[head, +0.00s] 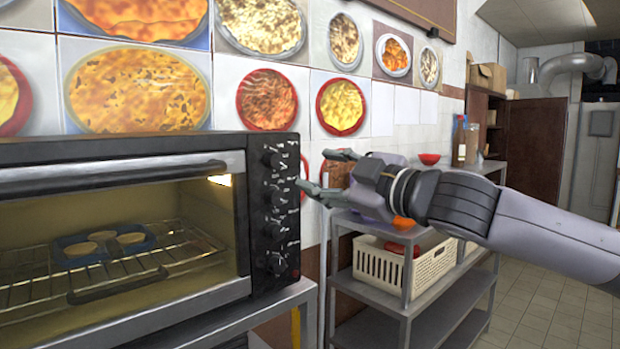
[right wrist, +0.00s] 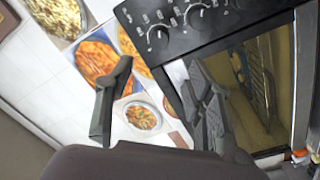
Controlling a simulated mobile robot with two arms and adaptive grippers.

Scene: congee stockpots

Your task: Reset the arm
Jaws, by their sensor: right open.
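My right gripper (head: 316,172) reaches in from the right in the head view. Its fingers are spread apart with nothing between them, just right of the oven's black knob panel (head: 283,222). I cannot tell whether a fingertip touches the panel. In the right wrist view the two fingers (right wrist: 155,95) are also apart, with wall pictures behind the gap and the oven (right wrist: 185,22) at upper right. My left gripper is in neither view.
The lit oven (head: 122,146) holds a blue tray (head: 70,247) with round pieces on a wire rack. A metal shelf (head: 375,295) with a white basket (head: 380,262) stands below my right arm. A red bowl (head: 429,158) is farther back. Open tiled floor (head: 545,290) lies at right.

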